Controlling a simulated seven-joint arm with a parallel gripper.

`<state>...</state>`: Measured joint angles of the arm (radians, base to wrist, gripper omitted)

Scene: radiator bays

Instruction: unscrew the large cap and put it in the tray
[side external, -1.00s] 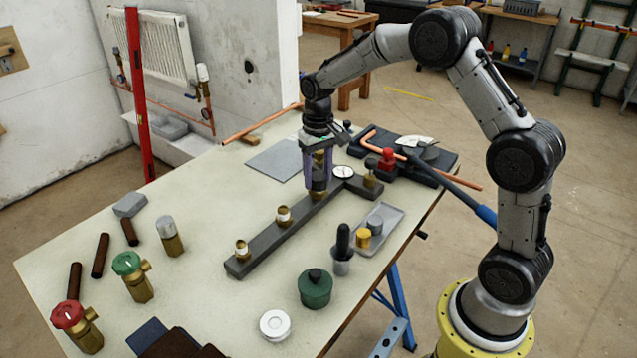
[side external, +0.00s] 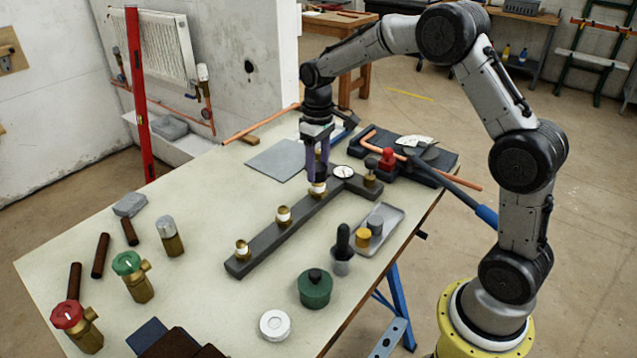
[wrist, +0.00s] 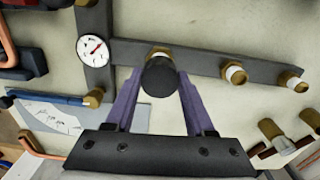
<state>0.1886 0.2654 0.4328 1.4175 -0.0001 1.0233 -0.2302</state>
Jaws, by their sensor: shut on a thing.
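My gripper (side external: 317,178) is shut on the large cap, a dark round piece that shows between the fingertips in the wrist view (wrist: 160,78). In the side view the purple fingers mostly hide the cap. They are just above a brass fitting with a white threaded top (side external: 318,189) on the dark grey manifold bar (side external: 262,240). The cap looks lifted slightly off this fitting, though the gap is hard to judge. The shallow grey tray (side external: 396,214) lies to the right of the bar and holds a yellow cap (side external: 362,238) and a grey cap (side external: 375,224).
Two more open fittings (side external: 284,215) stand along the bar, with a gauge (side external: 343,171) at its far end. A black-handled tool (side external: 342,248) stands beside the tray's near end. A green pot (side external: 315,288) and a white roll (side external: 275,325) are nearer the front.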

